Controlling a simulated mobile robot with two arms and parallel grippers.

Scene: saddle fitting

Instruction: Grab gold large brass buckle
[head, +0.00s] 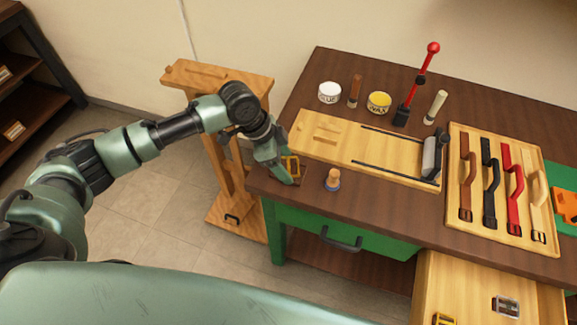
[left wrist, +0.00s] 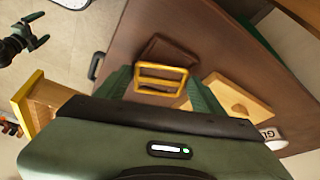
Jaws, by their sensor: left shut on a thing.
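The gold buckle (head: 291,166), a rectangular frame with a middle bar, is at the left front corner of the workbench. My left gripper (head: 284,172) is shut on it. In the left wrist view the gold buckle (left wrist: 160,80) sits between the two green fingers, above a dark brown flat piece (left wrist: 165,48). I cannot tell whether it touches that piece. Another gold buckle (head: 444,320) lies in the open drawer, near a silver buckle (head: 507,306). My right gripper (left wrist: 27,38) shows only in the left wrist view, with its fingers apart and empty.
A wooden stand (head: 228,150) is left of the workbench. A small wooden-handled tool (head: 333,180) stands right of my left gripper. Behind are a wooden board (head: 330,140), a glue jar (head: 329,92) and a wax tin (head: 379,102). A strap tray (head: 480,135) is at right.

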